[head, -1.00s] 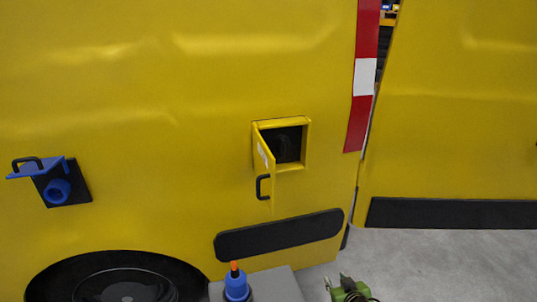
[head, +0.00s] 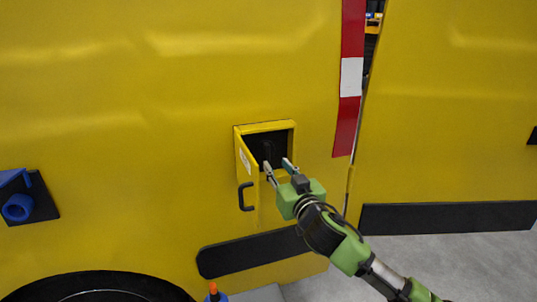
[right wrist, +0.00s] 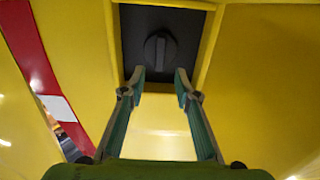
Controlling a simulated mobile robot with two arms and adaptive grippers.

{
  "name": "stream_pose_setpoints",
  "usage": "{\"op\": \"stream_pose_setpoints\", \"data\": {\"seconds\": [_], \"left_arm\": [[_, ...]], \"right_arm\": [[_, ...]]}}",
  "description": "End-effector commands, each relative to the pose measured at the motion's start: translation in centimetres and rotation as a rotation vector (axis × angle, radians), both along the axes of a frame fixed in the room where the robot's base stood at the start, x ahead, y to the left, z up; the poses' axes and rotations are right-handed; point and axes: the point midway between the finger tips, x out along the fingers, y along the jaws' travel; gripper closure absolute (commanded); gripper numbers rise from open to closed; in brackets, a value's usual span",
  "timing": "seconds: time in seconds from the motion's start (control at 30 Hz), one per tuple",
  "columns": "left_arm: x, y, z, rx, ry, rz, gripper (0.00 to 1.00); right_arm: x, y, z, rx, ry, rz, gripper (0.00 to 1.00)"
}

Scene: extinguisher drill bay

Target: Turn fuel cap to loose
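The fuel cap (right wrist: 159,57) is a round black knob with a raised grip bar, set in the dark recess of the yellow vehicle side. In the head view the cap (head: 268,150) is dim inside the recess. The fuel door (head: 246,168), yellow with a black handle, stands open to the left of the recess. My right gripper (head: 279,168) is at the recess opening. In the right wrist view its fingers (right wrist: 160,75) are spread apart and empty, below and in front of the cap, with no visible contact. My left gripper is out of view.
A blue fitting (head: 17,207) on a black plate is at the left. A black rubbing strip (head: 240,254) runs below the recess. A blue object with an orange tip (head: 214,293) shows at the bottom edge. Grey floor (head: 440,262) is clear at the right.

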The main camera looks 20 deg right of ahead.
Motion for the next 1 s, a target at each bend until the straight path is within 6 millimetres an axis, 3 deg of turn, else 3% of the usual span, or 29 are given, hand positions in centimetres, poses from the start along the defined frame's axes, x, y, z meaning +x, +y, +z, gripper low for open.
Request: {"op": "stream_pose_setpoints", "data": {"seconds": [0.2, 0.4, 0.87, 1.0], "left_arm": [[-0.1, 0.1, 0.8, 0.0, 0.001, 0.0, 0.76], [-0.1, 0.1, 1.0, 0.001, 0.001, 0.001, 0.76], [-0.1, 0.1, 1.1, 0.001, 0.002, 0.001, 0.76], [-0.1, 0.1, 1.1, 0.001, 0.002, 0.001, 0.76]], "right_arm": [[4.1, 0.2, 0.2, 0.001, 0.0, -0.001, 0.71], [6.5, 0.2, 0.1, 0.001, 0.0, -0.001, 0.71], [7.6, 0.3, -0.1, 0.0, 0.001, 0.0, 0.71], [7.5, 0.3, -0.1, 0.0, 0.001, 0.0, 1.0]]}}
